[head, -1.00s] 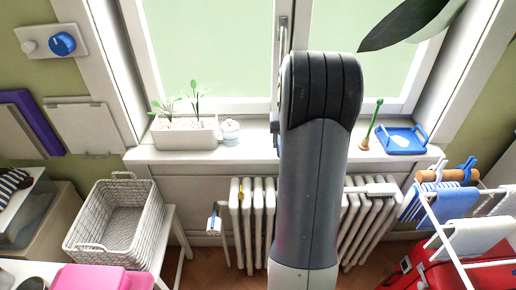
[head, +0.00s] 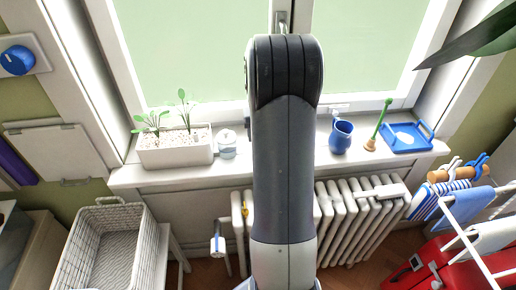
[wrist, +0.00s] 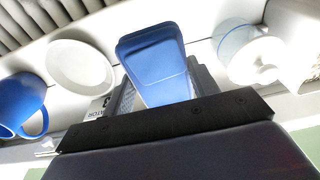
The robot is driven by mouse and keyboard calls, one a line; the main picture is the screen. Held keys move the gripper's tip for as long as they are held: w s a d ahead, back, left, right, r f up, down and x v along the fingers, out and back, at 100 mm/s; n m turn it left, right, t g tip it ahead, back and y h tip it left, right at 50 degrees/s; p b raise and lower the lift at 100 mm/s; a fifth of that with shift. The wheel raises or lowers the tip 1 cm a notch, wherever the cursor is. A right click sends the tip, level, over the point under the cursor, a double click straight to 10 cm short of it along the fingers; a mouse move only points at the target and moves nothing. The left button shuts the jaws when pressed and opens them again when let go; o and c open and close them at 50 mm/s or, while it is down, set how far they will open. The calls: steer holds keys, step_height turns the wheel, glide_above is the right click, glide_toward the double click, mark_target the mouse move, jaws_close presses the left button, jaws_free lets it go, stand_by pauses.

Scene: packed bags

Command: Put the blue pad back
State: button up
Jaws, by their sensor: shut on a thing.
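A blue block-shaped piece (wrist: 155,62), which looks like the blue pad, is between the fingers of my gripper (wrist: 162,84) in the wrist view. The gripper is shut on it and holds it over the white windowsill. How far it is above the sill I cannot tell. In the head view my arm hides the gripper and the pad.
On the sill are a blue jug (head: 341,137), a lidded jar (head: 227,146), a planter (head: 176,147), a blue tray (head: 406,138) and a plunger-like tool (head: 378,127). A white round object (wrist: 80,66) shows beside the pad. A radiator (head: 350,218) is below.

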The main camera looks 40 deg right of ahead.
steer(key=shift+f+p, duration=0.3)
steer(key=shift+f, duration=3.1)
steer(key=shift+f, duration=0.1)
steer(key=o, duration=0.9)
steer(key=r, duration=0.4)
steer(key=s+r, duration=0.1)
steer(key=r, duration=0.7)
steer(key=shift+s+a+b, duration=0.15)
steer(key=shift+a+b, duration=0.2)
steer(key=shift+b, duration=0.05)
